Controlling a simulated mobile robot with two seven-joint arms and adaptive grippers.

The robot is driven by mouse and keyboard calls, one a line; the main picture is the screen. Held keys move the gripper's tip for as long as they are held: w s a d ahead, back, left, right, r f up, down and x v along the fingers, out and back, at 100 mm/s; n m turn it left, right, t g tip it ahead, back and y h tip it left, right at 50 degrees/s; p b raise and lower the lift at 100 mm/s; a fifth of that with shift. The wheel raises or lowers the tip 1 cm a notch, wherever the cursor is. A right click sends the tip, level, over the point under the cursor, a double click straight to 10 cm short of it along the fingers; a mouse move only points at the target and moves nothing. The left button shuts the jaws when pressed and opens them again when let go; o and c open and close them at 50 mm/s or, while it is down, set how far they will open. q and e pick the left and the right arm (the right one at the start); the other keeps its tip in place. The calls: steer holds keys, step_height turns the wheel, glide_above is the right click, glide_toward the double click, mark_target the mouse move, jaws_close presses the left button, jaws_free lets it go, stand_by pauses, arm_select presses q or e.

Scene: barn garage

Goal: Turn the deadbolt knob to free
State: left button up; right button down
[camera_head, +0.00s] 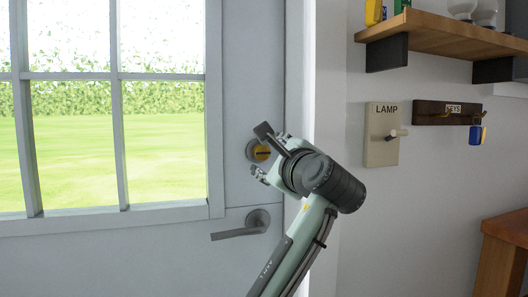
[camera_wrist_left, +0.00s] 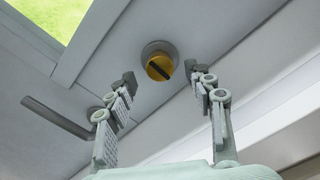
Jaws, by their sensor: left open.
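The deadbolt knob (camera_head: 261,152) is a yellow round turn-piece in a grey round plate on the grey door, above the lever handle. In the left wrist view the knob (camera_wrist_left: 159,67) has a dark bar across its face, slanted there and roughly level in the head view. My left gripper (camera_head: 268,157) is in front of the knob, partly overlapping its right side in the head view. In the left wrist view its two fingers are spread apart, with the knob beyond and between the tips. I see no contact. My right gripper is out of view.
The lever handle (camera_head: 241,225) sticks out below the knob. The door has a paned window (camera_head: 120,120) at left. On the wall at right are a LAMP switch (camera_head: 382,135), a key rack (camera_head: 448,113) and a wooden shelf (camera_head: 445,36). A wooden table (camera_head: 503,240) stands lower right.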

mark_target(261, 152)
arm_select(q)
steer(key=shift+x, duration=1.4)
steer(key=c, duration=1.2)
